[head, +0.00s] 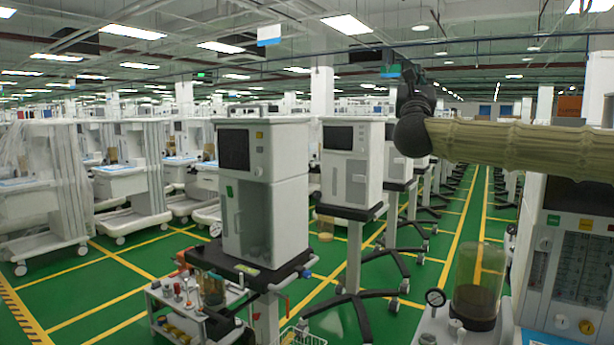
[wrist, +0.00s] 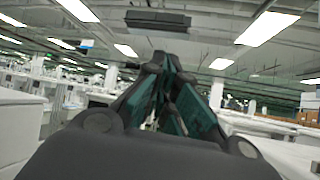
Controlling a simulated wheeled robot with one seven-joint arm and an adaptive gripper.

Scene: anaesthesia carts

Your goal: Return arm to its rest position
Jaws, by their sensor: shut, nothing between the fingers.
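My arm, in a tan ribbed sleeve, reaches in from the right edge of the head view and ends at a dark wrist joint. My gripper (head: 391,68) is raised above the wrist, near the ceiling in the picture, clear of the carts. In the wrist view my gripper (wrist: 163,62) points up at the ceiling. Its dark fingers with teal pads meet at the tips, with nothing held.
A white anaesthesia machine (head: 286,205) stands at centre, with a small trolley (head: 163,297) of parts before it. Another machine (head: 578,262) with a dark canister (head: 477,285) is close at lower right. Green aisles with yellow lines (head: 468,205) run between rows of carts.

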